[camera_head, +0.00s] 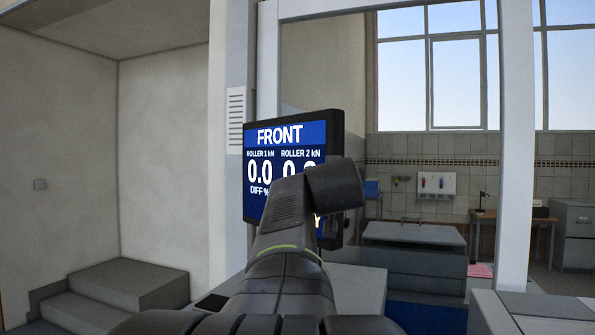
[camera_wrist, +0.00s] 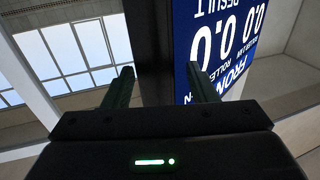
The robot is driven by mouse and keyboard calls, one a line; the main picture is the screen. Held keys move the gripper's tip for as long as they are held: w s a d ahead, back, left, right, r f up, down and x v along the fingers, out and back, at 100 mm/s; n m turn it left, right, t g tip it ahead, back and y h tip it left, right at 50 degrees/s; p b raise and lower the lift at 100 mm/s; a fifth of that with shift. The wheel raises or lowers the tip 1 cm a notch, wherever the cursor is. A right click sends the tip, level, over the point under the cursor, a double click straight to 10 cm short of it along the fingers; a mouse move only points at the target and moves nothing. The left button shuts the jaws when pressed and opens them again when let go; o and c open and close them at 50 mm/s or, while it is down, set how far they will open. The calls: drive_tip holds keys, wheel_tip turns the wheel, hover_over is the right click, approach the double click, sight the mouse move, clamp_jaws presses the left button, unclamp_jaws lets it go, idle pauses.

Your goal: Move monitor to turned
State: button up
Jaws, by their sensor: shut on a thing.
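The monitor (camera_head: 262,165) has a dark frame and a blue screen reading "FRONT" with roller values. It stands upright in the middle of the head view, its screen angled toward the left. My arm covers its lower right part. In the wrist view the monitor (camera_wrist: 222,35) appears upside down, with its dark side edge running between the fingers. My gripper (camera_wrist: 160,78) is shut on that edge, one finger on the screen side and one on the back side. In the head view my own arm hides the fingers and the monitor's mount.
A pale post (camera_head: 515,150) stands to the right, and a pale wall with a grey step block (camera_head: 125,285) is on the left. Windows fill the upper right.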

drive_tip(key=shift+w+r, duration=0.25)
drive_tip(key=shift+r, duration=0.05)
